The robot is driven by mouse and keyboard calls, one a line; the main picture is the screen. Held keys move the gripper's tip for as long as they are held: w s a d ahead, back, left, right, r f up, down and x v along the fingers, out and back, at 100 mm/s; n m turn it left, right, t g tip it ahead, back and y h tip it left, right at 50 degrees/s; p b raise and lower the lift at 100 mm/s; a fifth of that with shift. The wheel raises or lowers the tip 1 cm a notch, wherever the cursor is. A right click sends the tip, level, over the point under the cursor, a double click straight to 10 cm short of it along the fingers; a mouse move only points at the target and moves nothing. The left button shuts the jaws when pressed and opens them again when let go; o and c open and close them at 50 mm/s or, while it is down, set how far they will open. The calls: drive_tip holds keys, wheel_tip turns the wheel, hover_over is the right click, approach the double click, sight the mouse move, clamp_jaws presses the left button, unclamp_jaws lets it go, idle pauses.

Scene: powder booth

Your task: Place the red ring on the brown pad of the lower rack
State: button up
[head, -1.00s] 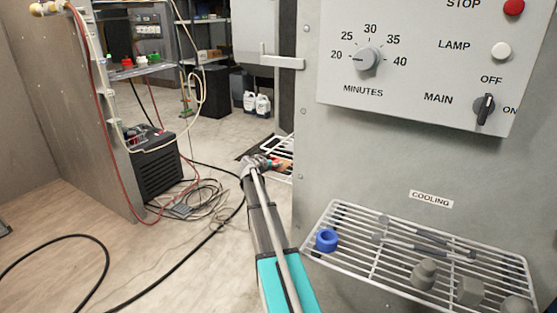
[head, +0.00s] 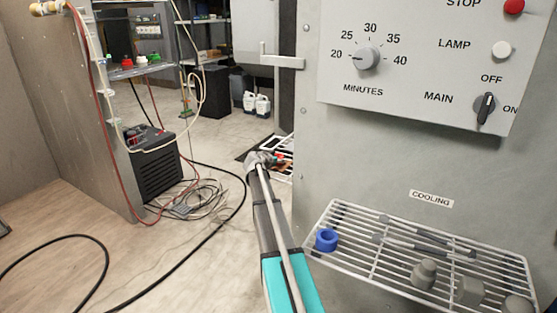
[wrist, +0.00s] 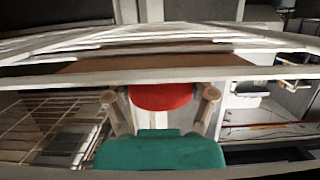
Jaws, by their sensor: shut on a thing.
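My gripper (head: 266,159) is shut on the red ring (wrist: 160,97), which sits between its fingertips in the wrist view. A bit of red also shows at the gripper's tip in the head view (head: 281,156). The brown pad (wrist: 150,64) is a strip beyond the ring in the wrist view, behind a pale rack bar. In the head view the pad (head: 283,167) is mostly hidden by my gripper. The white wire rack (head: 287,143) bearing it juts out past the oven's left side. Whether the ring touches the rack or pad I cannot tell.
A wire rack (head: 327,208) marked cooling, with a blue ring (head: 326,239) and several grey parts, is at the right. The grey oven wall (head: 350,150) stands close right of my arm. Cables (head: 200,200) lie on the floor at left.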

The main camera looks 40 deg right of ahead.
drive_tip(key=shift+f, duration=0.2)
drive_tip(key=o, duration=1.1)
drive_tip(key=shift+o, duration=0.2)
drive_tip(key=shift+r, duration=0.25)
drive_tip(key=p+v, duration=0.4)
drive_tip(key=v, duration=0.8)
drive_tip(key=shift+a+f, duration=0.1)
drive_tip(key=s+a+f+n+g+y, duration=0.1)
drive_tip(key=s+a+f+n+y, duration=0.3)
drive_tip(key=s+a, duration=0.5)
drive_tip(key=s+a+f+n+g+y, duration=0.2)
drive_tip(key=s+a, duration=0.6)
drive_tip(key=a, duration=1)
drive_tip(key=s+a+f+n+g+y, duration=0.2)
drive_tip(key=s+a+f+n+y, duration=0.4)
drive_tip(key=s+a, duration=0.3)
drive_tip(key=a+n, duration=0.1)
drive_tip(key=a, duration=0.3)
drive_tip(key=shift+s+a+y, duration=0.3)
drive_tip(key=shift+a+y, duration=0.05)
drive_tip(key=shift+y, duration=0.05)
drive_tip(key=shift+f, duration=0.1)
